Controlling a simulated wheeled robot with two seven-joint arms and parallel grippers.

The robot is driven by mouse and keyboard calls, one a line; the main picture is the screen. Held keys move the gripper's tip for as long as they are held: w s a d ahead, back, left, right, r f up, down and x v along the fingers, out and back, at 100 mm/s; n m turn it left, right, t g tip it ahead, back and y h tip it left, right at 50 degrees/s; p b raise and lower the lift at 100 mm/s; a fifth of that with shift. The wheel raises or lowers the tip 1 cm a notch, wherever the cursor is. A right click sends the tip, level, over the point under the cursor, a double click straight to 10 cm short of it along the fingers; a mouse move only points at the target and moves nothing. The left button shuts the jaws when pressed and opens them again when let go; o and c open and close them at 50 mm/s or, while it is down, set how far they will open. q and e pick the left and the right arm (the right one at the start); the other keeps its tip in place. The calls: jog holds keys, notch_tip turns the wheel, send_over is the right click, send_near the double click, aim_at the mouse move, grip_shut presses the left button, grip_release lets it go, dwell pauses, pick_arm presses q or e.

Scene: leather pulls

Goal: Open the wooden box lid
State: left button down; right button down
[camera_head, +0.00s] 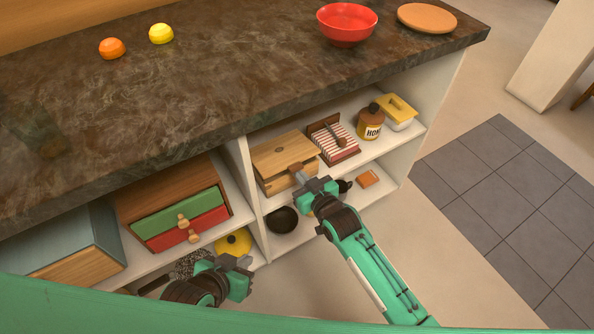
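The wooden box (273,186) stands on the upper shelf of the right compartment, under the counter. Its pale lid (284,150), with a dark round spot on top, lies over the box and looks closed or nearly so. My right gripper (298,173) is at the front of the box, close to the lid's front edge. Its fingers overlap the box front in the view, and I cannot tell whether they touch it or how far apart they are. My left gripper (238,262) is low at the left, in front of the lower shelf, away from the box. It seems empty and its fingers look apart.
A striped item in a brown holder (337,143), a honey jar (370,124) and a yellow-lidded container (398,112) stand right of the box. A dark bowl (282,220) is below. A drawer unit (172,208) is left. The counter (230,75) overhangs the shelves.

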aim_at(287, 156)
jog(key=shift+w+a+r+p, duration=0.45)
jog(key=shift+w+r, duration=0.2)
jog(key=shift+r, duration=0.1)
jog(key=shift+w+a+r+p, duration=0.45)
jog(key=shift+w+r, duration=0.15)
jog(key=shift+r, duration=0.1)
jog(key=shift+w+a+r+p, duration=0.35)
jog(key=shift+w+a+r, duration=0.1)
jog(key=shift+w+r, duration=0.25)
jog(key=shift+w+a+r, duration=0.7)
jog(key=shift+w+r, duration=0.05)
jog(key=shift+w, duration=0.15)
pick_arm(q)
jog(key=shift+s+a+r+g+y, duration=0.25)
jog(key=shift+s+a+r+g, duration=0.15)
jog(key=shift+a+r, duration=0.2)
jog(key=shift+s+a+r+g+y, duration=0.3)
jog(key=shift+a+r+g, duration=0.15)
jog(key=shift+a, duration=0.15)
